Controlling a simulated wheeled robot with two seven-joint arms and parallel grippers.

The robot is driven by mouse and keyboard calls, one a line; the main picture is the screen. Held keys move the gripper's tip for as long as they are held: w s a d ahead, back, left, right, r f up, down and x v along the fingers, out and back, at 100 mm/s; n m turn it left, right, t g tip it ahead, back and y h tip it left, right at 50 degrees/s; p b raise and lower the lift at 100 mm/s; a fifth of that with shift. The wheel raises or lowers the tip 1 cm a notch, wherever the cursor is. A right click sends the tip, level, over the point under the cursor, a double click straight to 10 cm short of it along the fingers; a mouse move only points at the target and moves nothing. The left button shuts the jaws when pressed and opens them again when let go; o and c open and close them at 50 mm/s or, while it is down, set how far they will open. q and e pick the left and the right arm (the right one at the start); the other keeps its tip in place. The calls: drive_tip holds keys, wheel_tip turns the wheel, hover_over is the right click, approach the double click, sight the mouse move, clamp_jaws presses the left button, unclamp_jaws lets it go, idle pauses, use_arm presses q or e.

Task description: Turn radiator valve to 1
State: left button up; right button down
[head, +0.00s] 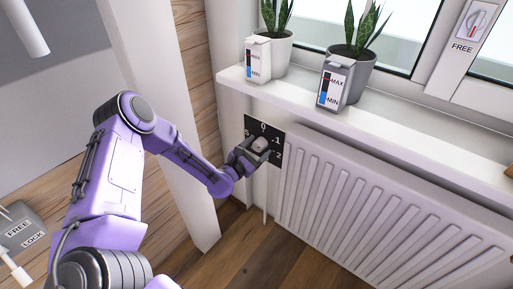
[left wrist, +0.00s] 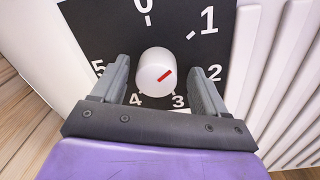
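The radiator valve is a round white knob (left wrist: 153,70) with a red mark, in front of a black dial plate (left wrist: 85,20) numbered 0 to 5. My left gripper (head: 249,154) is at the knob. In the left wrist view its fingers (left wrist: 160,76) are open on either side of the knob, with gaps visible on both sides. My right gripper is not in view.
The white radiator (head: 390,210) stands right of the valve, beneath a windowsill (head: 390,122). Two potted plants (head: 350,75) (head: 275,45) with MAX/MIN gauges stand on the sill. A white post (head: 165,90) is close on the left. A FREE/LOCK panel (head: 20,228) is at lower left.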

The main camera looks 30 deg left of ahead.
use_arm(q)
drive_tip(key=shift+a+r, duration=0.1)
drive_tip(key=shift+s, duration=0.4)
drive_tip(key=s+p, duration=0.1)
drive_tip(key=s, duration=0.8)
drive_tip(key=shift+s+a, duration=0.15)
drive_tip(key=shift+s, duration=0.2)
